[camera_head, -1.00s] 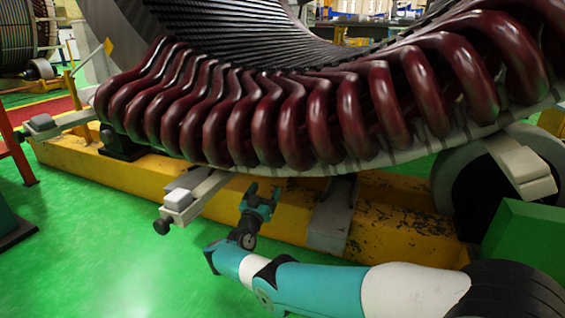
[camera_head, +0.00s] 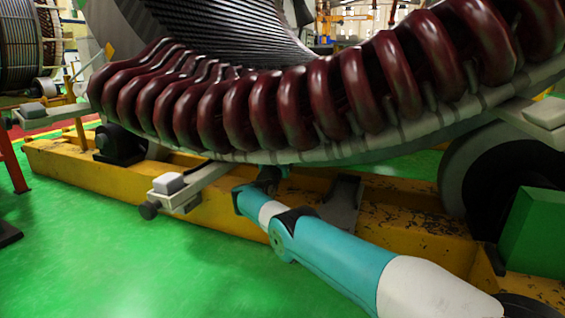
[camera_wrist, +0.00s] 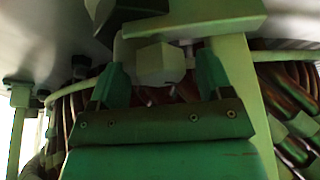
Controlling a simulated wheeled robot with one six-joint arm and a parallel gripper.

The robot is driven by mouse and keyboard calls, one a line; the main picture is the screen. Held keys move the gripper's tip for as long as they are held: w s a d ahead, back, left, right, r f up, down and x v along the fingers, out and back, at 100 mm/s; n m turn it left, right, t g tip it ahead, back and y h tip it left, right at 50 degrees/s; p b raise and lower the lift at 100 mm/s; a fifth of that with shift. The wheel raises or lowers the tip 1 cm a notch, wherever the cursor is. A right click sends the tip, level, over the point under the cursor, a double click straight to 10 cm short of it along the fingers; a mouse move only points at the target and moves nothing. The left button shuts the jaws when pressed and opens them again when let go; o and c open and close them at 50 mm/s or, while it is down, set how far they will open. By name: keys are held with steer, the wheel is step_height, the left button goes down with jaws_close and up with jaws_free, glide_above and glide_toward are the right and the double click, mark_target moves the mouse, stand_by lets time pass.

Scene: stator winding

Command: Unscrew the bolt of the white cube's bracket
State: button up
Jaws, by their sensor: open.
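A white cube (camera_head: 169,183) sits on the outer end of a pale bracket arm (camera_head: 208,178) under the stator's lower edge. A dark round bolt head (camera_head: 149,210) sticks out of that bracket's end. In the wrist view, my gripper (camera_wrist: 160,66) is open, with one green finger on each side of a pale faceted block (camera_wrist: 162,62). I cannot tell whether this block is a bolt head or the cube, or whether the fingers touch it. In the head view, my gripper's dark end reaches in under the coils, right of the bracket, and its fingers are hidden.
Dark red coils (camera_head: 240,115) curve low above my arm. A yellow beam (camera_head: 90,180) runs along the floor beneath. A black roller (camera_head: 490,175) and a green box (camera_head: 535,235) stand at the right. Green floor (camera_head: 120,260) is clear at the front left.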

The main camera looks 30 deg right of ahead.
steer(key=shift+w+d+r, duration=0.2)
steer(key=shift+d, duration=0.05)
